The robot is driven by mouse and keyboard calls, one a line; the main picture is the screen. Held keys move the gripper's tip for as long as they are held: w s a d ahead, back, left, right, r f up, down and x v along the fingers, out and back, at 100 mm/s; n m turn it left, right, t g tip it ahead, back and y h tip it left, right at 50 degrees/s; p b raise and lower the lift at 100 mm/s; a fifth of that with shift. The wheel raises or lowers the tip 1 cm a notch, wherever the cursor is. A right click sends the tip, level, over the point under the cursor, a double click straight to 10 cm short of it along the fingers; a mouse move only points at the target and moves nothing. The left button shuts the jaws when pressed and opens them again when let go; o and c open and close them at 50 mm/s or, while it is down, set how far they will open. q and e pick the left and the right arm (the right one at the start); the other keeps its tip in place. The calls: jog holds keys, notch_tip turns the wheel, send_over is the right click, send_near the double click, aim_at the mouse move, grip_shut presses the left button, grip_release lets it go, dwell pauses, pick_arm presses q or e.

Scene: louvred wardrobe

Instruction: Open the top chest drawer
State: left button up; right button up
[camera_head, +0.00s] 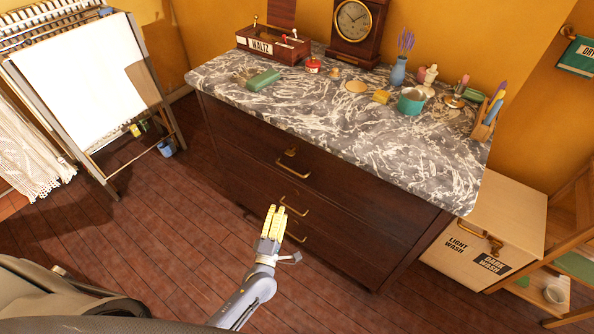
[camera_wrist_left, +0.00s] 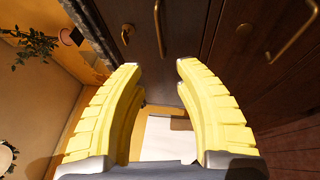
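The dark wooden chest (camera_head: 345,222) stands in the middle of the head view, with brass bar handles stacked on its front. The uppermost handle (camera_head: 293,169) is on the top drawer (camera_head: 345,180), which looks shut, with a small brass fitting just above it. My left gripper (camera_head: 273,211) has yellow fingers and is in front of the chest, below and left of the top handle. In the left wrist view its fingers (camera_wrist_left: 157,66) are apart with nothing between them. Brass handles (camera_wrist_left: 159,30) show beyond the fingertips there, not touching them. My right gripper is out of view.
The marbled top (camera_head: 330,110) carries a clock (camera_head: 354,25), a wooden box (camera_head: 272,45), a teal pot (camera_head: 411,101) and small items. A drying rack (camera_head: 160,110) stands left, a laundry cabinet (camera_head: 500,215) right.

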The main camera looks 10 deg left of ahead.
aim_at(290, 170)
pick_arm(q)
jog(key=w+r, duration=0.1)
jog(key=w, duration=0.4)
jog(key=w+r, duration=0.1)
jog(key=w, duration=0.5)
jog(key=w+r, duration=0.1)
jog(key=w, duration=0.5)
jog(key=shift+a, duration=0.3)
grip_shut()
